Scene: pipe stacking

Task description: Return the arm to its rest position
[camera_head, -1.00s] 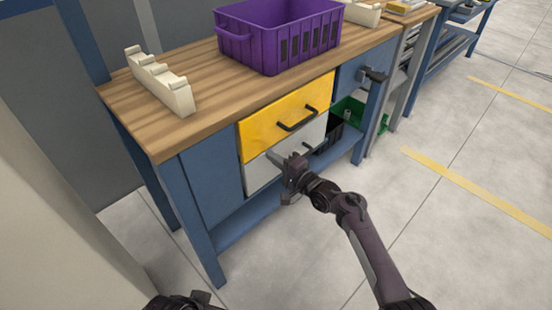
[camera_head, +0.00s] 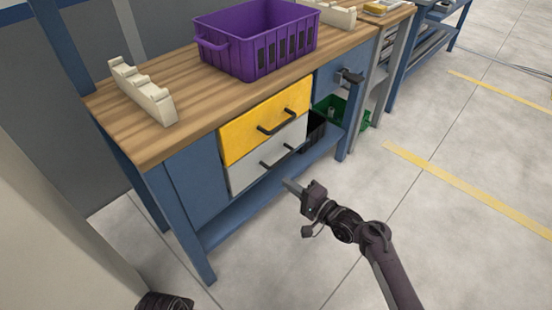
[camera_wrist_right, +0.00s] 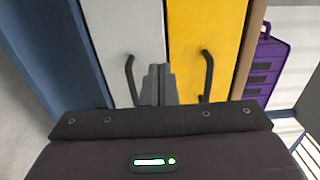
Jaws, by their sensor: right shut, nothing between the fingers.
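My right gripper (camera_head: 292,187) is shut and empty, in the open air in front of the workbench. It points toward the bench's drawers and does not touch them in the head view. In the right wrist view its closed fingers (camera_wrist_right: 158,86) show between the handles of the grey-white drawer (camera_wrist_right: 125,35) and the yellow drawer (camera_wrist_right: 205,30). Both drawers look closed in the head view, the yellow drawer (camera_head: 262,122) above the grey-white drawer (camera_head: 250,165). At the bottom left edge a dark part of my body shows; my left gripper cannot be made out.
A purple crate (camera_head: 262,65) stands on the wooden bench top (camera_head: 190,70). A cream notched rack (camera_head: 143,92) stands at its left and another (camera_head: 335,14) behind the crate. Green (camera_head: 358,115) and black bins sit on the lower shelf. The floor at right is clear.

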